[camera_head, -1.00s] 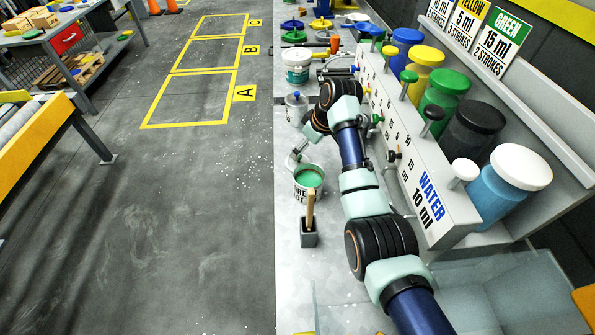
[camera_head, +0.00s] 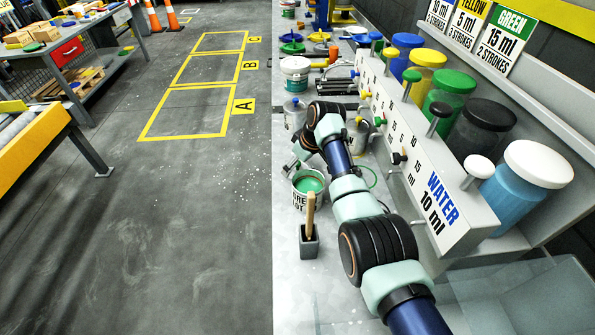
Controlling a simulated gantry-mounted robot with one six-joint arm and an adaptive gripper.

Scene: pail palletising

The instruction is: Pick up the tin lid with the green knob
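A tin of green paint (camera_head: 308,187) stands open on the bench, its green surface showing. My gripper (camera_head: 296,164) is small and grey, just above and left of that tin's rim. Its fingers are too small and partly hidden to tell whether they are open or hold anything. A thin green curved edge (camera_head: 372,174) shows on the bench right of my arm. It may be part of a lid, but my arm covers most of that spot. I cannot make out a lid with a green knob for sure.
A brush (camera_head: 310,215) stands in a dark holder in front of the green tin. A tin with a blue knob (camera_head: 295,112) stands behind it. The dispenser (camera_head: 430,185) with coloured jars lines the right.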

